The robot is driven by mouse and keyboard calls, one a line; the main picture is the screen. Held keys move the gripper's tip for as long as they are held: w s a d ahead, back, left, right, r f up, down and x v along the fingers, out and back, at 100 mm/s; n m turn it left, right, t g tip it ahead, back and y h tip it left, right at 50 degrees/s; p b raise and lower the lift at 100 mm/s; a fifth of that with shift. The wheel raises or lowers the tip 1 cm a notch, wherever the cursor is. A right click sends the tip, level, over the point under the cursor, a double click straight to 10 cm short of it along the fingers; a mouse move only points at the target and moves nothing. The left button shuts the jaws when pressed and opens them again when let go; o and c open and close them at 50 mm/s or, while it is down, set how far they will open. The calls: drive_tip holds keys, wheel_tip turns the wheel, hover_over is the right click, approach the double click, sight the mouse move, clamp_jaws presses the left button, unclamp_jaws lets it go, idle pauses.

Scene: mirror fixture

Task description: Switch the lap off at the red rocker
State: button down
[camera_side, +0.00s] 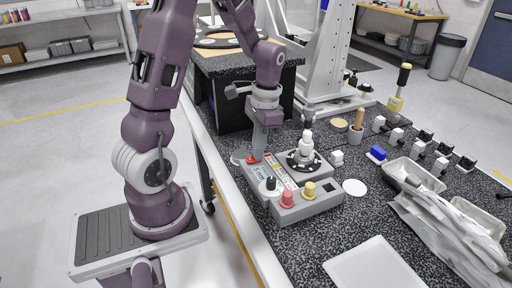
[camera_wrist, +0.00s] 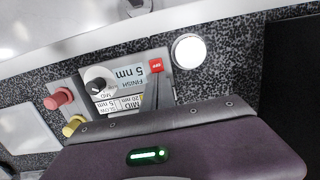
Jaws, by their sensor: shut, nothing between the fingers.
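The red rocker (camera_wrist: 156,66) sits at the end of the grey control panel (camera_side: 258,178), with small white lettering too small to read surely. In the side view the rocker (camera_side: 251,160) shows beside my fingertips. My gripper (camera_side: 258,154) points down at that end of the panel, shut and empty. In the wrist view my gripper's fingers (camera_wrist: 158,82) end right at the rocker's edge; I cannot tell whether they touch it. The lap is probably the dark disc with white marks (camera_side: 292,163), with a white piece standing on it, right of the panel.
The panel has a black knob (camera_wrist: 97,85), with red (camera_side: 288,201) and yellow (camera_side: 309,189) knobs on a grey box in front. A white disc (camera_wrist: 188,50) lies near the rocker. A white tray (camera_side: 372,266) and plastic bags (camera_side: 440,232) lie on the speckled bench.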

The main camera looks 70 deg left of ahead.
drive_tip(key=shift+s+d+f, duration=0.1)
drive_tip(key=shift+f, duration=0.35)
drive_tip(key=shift+s+r, duration=0.15)
drive_tip(key=shift+s, duration=0.55)
wheel_tip(320, 180, up, 15)
drive_tip(key=w, duration=0.2)
drive_tip(key=shift+w, duration=0.4)
